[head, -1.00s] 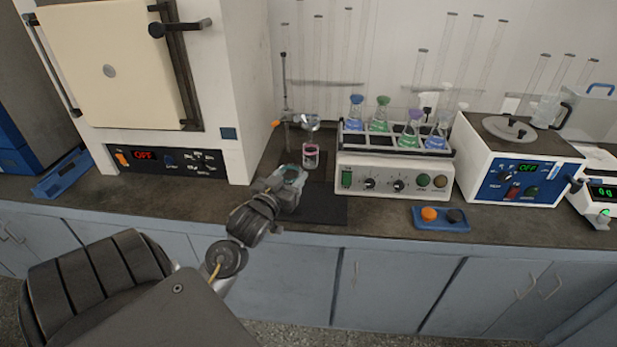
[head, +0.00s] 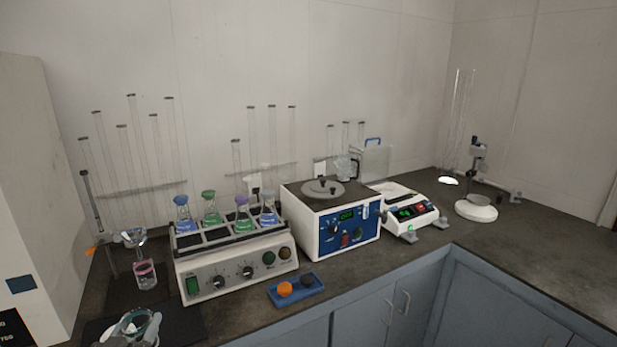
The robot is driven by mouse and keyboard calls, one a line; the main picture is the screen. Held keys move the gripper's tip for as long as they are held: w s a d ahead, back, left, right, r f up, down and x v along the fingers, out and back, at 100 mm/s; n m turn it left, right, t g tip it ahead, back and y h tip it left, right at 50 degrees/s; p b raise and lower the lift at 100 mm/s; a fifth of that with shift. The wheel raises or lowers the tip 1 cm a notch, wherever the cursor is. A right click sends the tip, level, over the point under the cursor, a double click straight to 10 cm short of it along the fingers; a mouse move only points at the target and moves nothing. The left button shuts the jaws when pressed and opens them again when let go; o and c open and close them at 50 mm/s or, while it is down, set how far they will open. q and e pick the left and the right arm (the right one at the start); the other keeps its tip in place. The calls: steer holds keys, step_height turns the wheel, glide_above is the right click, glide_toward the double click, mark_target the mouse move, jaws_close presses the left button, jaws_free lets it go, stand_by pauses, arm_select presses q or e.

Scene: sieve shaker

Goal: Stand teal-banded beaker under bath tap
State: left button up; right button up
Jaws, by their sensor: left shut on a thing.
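My left gripper (head: 139,337) is at the bottom left edge of the head view, shut on a clear beaker with a teal band (head: 130,322). The beaker is held near a dark mat, and the picture edge cuts off part of the gripper. The white bath (head: 327,222) with a blue front panel and round lid stands mid-counter. A small tap-like fitting (head: 384,213) shows at its right side, too small to make out well. My right gripper is not in view.
A pink-banded beaker (head: 146,276) stands under a funnel on a rod stand. A flask rack unit (head: 236,270) and a blue tray with knobs (head: 297,289) lie between the gripper and the bath. A balance (head: 409,212) stands right of it. Front-right counter is clear.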

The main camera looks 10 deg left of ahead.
arm_select(q)
steer(key=w+d+r+m+h, duration=0.1)
steer(key=d+h, duration=0.3)
steer(key=d, duration=1.5)
steer(key=shift+d+r+m+t, duration=0.3)
steer(key=shift+r+m, duration=0.2)
steer(key=shift+m, duration=0.4)
steer(key=shift+a, duration=0.1)
steer(key=s+a+n+y, duration=0.1)
steer(key=a+n+y, duration=0.2)
steer(key=a, duration=2.3)
steer(key=shift+s+n+g+y, duration=0.3)
steer(key=shift+s+g+y, duration=0.1)
steer(key=shift+y, duration=0.7)
steer(key=shift+w, duration=0.1)
